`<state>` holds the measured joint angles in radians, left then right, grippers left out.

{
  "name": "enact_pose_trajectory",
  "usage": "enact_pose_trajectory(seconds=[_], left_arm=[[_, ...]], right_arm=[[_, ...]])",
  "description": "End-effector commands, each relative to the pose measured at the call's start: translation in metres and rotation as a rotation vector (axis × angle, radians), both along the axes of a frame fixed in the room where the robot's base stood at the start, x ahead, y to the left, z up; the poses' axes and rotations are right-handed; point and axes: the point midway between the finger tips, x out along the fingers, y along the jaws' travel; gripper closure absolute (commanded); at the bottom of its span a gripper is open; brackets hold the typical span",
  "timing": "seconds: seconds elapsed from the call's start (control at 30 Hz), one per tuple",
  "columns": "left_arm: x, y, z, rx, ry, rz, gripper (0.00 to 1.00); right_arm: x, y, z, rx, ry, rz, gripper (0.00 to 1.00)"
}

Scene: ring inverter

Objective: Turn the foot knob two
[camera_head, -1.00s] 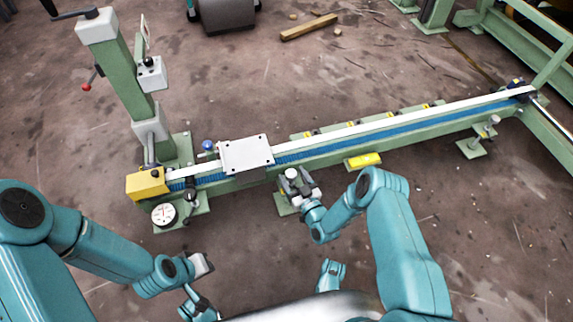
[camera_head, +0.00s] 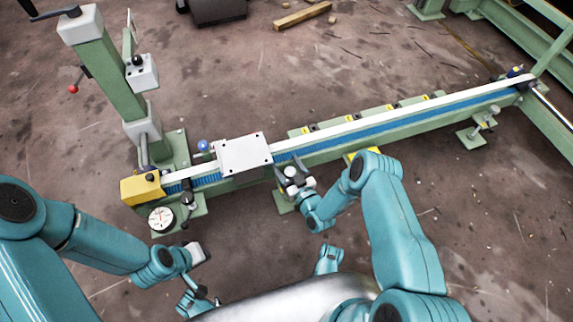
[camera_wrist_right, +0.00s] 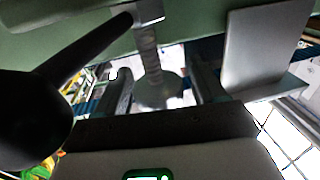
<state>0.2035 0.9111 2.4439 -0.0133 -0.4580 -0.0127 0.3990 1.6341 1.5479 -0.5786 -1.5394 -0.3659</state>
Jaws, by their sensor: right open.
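A pale round foot knob (camera_head: 290,171) stands on a green foot plate at the near side of the long green rail, right of the white carriage plate. My right gripper (camera_head: 287,166) is open, with one dark finger on each side of this knob. In the right wrist view the grey knob (camera_wrist_right: 158,92) with its threaded stem sits between the two spread fingers of my right gripper (camera_wrist_right: 160,88); I cannot tell whether they touch it. My left gripper (camera_head: 198,254) hangs low at the left, away from the rail; its jaws are not clear.
Another foot knob (camera_head: 494,110) stands near the rail's right end. A white dial (camera_head: 161,219) and yellow block (camera_head: 141,188) are at the left end. The white carriage plate (camera_head: 244,155) lies on the rail. A green column (camera_head: 110,85) rises behind.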

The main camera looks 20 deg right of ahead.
Motion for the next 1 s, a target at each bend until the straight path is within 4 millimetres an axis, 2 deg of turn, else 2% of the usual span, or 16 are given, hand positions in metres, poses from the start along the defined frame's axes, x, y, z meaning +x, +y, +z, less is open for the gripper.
enact_pose_trajectory(seconds=[0.17,0.33,0.67,1.0], left_arm=[[0.000,0.000,0.000,0.000,0.000,0.000,1.00],[0.000,0.000,0.000,0.000,0.000,0.000,1.00],[-0.001,0.000,0.002,-0.001,0.004,0.000,1.00],[-0.008,-0.002,0.013,-0.005,0.028,-0.004,1.00]], right_arm=[[-0.001,0.000,0.000,0.000,0.000,0.000,0.30],[0.000,0.000,0.000,0.000,0.000,0.000,0.82],[0.001,0.000,0.001,0.000,0.000,-0.031,0.82],[0.003,-0.002,0.002,-0.001,0.000,-0.243,0.82]])
